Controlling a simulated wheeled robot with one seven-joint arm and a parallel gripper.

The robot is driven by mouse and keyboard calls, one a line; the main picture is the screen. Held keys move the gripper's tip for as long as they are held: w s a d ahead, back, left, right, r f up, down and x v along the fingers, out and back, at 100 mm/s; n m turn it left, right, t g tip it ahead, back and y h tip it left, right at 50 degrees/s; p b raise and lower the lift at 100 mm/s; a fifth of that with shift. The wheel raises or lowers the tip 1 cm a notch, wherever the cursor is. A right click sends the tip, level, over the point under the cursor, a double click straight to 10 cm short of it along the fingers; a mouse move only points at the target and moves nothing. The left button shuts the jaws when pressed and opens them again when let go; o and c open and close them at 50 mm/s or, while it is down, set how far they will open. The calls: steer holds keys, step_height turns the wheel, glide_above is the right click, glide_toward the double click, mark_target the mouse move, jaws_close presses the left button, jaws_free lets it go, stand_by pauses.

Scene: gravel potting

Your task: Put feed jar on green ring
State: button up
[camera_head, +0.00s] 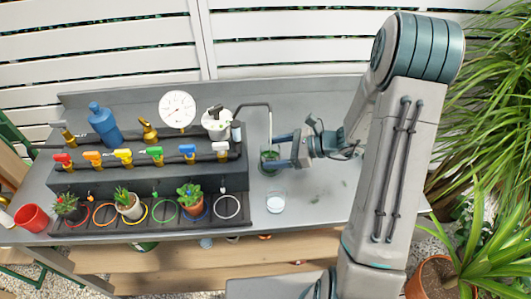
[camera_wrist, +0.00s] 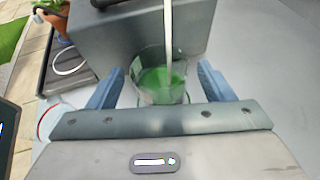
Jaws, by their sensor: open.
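A clear jar with green contents (camera_head: 268,160), which I take as the feed jar, stands on the grey bench below a thin bent spout. My gripper (camera_head: 272,150) reaches in from the right, its fingers open at the jar. In the wrist view the jar (camera_wrist: 160,88) stands between the two open blue fingers (camera_wrist: 161,78), with a gap visible on each side. The jar's lower part is hidden behind the gripper body there. The green ring (camera_head: 164,219) lies on the dark tray at the bench front, between potted plants, with nothing standing on it.
The tray (camera_head: 245,222) also holds other coloured rings and several potted plants. A grey block with coloured valves (camera_head: 205,174) rises behind it. The spout (camera_head: 270,122) hangs over the jar.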

steer(key=v, duration=0.8)
steer(key=s+a+r+n+g+h, duration=0.4)
steer(key=s+r+n+h, duration=0.1)
steer(key=s+n, duration=0.5)
steer(key=s+d+r+n+t+h, duration=0.3)
steer(key=s+d+r+n+h, duration=0.1)
steer(key=n+h, duration=0.4)
steer(key=shift+s+r+n, duration=0.7)
steer(key=shift+s+n, duration=0.65)
steer(key=shift+n, duration=0.05)
